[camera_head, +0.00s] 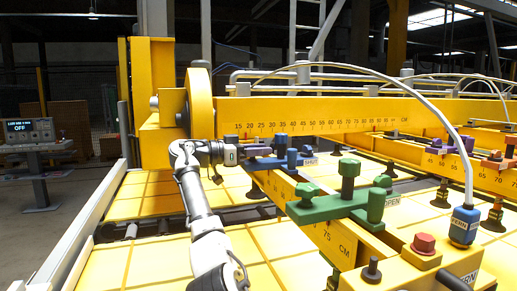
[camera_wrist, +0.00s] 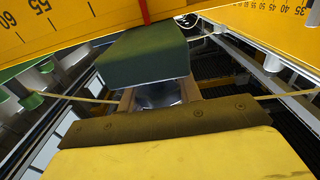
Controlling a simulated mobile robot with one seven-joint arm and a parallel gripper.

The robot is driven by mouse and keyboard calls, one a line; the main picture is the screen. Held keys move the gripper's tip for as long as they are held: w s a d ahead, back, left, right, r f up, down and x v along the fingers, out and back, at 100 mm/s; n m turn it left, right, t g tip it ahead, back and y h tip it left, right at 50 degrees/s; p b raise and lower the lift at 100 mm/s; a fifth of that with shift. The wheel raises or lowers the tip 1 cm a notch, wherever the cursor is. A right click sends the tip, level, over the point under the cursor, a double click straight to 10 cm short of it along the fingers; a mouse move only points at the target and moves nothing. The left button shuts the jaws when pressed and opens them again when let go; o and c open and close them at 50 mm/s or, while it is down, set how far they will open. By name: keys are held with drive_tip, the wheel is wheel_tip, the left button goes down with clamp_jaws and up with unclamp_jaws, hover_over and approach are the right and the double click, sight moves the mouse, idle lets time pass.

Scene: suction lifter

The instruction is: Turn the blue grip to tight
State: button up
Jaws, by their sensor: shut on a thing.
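The blue grip (camera_head: 280,145) stands on a blue clamp piece (camera_head: 268,163) on the yellow beam, left of the centre of the head view. A small label plate (camera_head: 309,154) sits at its right; I cannot read it. My gripper (camera_head: 262,151) reaches in from the left at the height of the grip and is shut on it. My wrist covers part of the clamp's left side. In the wrist view a dark green block and a yellow part with a brown strip fill the middle; the blue grip cannot be made out there.
A green clamp (camera_head: 330,208) with several knobs stands nearer on the beam, by an OPEN label. A red button (camera_head: 424,243) and a blue hose fitting (camera_head: 464,225) are at the lower right. The long scale beam (camera_head: 320,113) runs behind. Yellow panels (camera_head: 140,195) lie below.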

idle(0.3)
drive_tip(key=o, duration=1)
drive_tip(key=v, duration=1.3)
drive_tip(key=shift+s+a+b, duration=0.15)
drive_tip(key=shift+a+b, duration=0.25)
